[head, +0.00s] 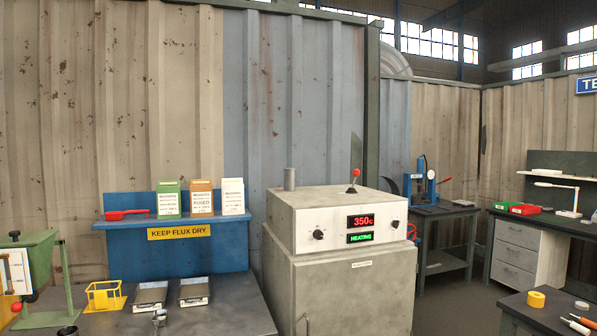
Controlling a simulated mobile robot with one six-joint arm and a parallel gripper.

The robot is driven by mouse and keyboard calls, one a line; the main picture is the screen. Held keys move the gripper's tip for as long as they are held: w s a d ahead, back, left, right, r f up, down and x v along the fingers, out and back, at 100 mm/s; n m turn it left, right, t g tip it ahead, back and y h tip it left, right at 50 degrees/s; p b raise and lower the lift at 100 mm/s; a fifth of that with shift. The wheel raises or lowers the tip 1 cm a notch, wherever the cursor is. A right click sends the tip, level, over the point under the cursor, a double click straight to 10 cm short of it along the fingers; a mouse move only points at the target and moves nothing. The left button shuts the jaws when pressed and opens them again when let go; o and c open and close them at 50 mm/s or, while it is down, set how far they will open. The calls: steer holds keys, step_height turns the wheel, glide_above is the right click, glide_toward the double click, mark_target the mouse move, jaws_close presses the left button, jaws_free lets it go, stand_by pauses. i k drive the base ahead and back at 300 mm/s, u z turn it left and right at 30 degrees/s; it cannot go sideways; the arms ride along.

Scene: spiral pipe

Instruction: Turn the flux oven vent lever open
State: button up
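The flux oven (340,262) is a pale grey cabinet right of the middle in the head view. Its display reads 350c in red, with HEATING in green below. The vent lever (354,180) stands on the oven's top, a short dark stem with a red ball knob, nearly upright and leaning slightly right. Nothing touches it. A short grey vent pipe (289,179) rises from the top's back left. My gripper is not in view.
A blue shelf (176,229) marked KEEP FLUX DRY holds a red scoop and three flux packs left of the oven. The grey bench (229,315) below carries metal trays (194,291) and a yellow wire basket (105,296). A blue press (422,187) stands behind right. Above the oven is clear.

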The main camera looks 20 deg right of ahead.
mark_target(356, 173)
steer(key=k, duration=0.6)
steer(key=z, duration=0.5)
steer(key=i, duration=0.85)
steer(key=z, duration=0.6)
steer(key=i, duration=1.65)
steer(key=u, duration=0.45)
steer(key=k, duration=0.7)
steer(key=u, duration=0.2)
steer(key=i, duration=0.8)
steer(key=z, duration=0.15)
